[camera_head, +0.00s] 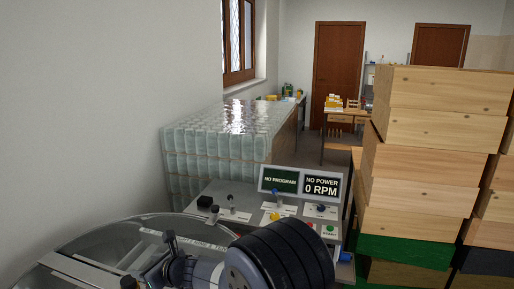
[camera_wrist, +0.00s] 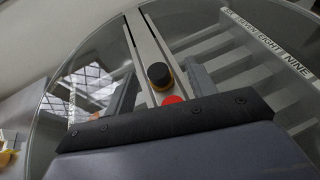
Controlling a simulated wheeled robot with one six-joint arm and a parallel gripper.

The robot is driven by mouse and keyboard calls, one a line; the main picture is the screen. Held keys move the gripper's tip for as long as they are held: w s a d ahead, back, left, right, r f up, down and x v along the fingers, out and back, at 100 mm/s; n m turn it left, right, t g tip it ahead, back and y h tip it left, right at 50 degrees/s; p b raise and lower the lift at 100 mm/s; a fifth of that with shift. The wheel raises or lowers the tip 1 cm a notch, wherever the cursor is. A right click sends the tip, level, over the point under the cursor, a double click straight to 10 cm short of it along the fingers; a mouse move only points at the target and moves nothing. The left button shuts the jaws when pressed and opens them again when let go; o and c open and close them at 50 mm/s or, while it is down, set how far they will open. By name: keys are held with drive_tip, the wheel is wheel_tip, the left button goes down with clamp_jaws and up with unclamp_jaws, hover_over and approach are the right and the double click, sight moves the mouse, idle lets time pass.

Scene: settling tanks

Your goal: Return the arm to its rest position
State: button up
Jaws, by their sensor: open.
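My arm rises at the bottom centre of the head view, with a thick black ribbed joint. It reaches left over a round metal drum (camera_head: 90,250). My gripper (camera_wrist: 165,78) shows in the wrist view as two grey fingers set apart, so it is open. A black knob with a yellow ring (camera_wrist: 159,75) and a red button (camera_wrist: 172,100) appear between the fingers, on the drum's metal crossbar (camera_wrist: 143,45). I cannot tell whether the fingers touch the knob. I see nothing held. The gripper's dark body hides the lower part of the wrist view.
A control panel (camera_head: 235,203) stands behind the arm; its screens (camera_head: 300,184) read "NO PROGRAM" and "NO POWER 0 RPM". Stacked glass jars (camera_head: 215,140) line the left wall. Tall wooden boxes (camera_head: 425,165) stand close on the right. Farther back is a small table (camera_head: 345,118).

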wheel_tip(320, 180, up, 7)
drive_tip(key=p, duration=0.1)
drive_tip(key=w+d+f+m+t+h, duration=0.1)
drive_tip(key=d+f+m, duration=0.1)
drive_tip(key=d, duration=0.9)
drive_tip(key=w+d+f+m+t+h+b, duration=0.1)
drive_tip(key=d+f, duration=0.3)
drive_tip(key=d, duration=0.8)
drive_tip(key=w+d+f+m+t+h+b, duration=0.1)
drive_tip(key=w+d+f+m+t+h, duration=0.1)
drive_tip(key=d, duration=1)
drive_tip(key=shift+w+f+m+t+h, duration=0.2)
drive_tip(key=shift+f+m+t+h, duration=0.4)
drive_tip(key=shift+f+m, duration=0.3)
drive_tip(key=shift+a, duration=0.1)
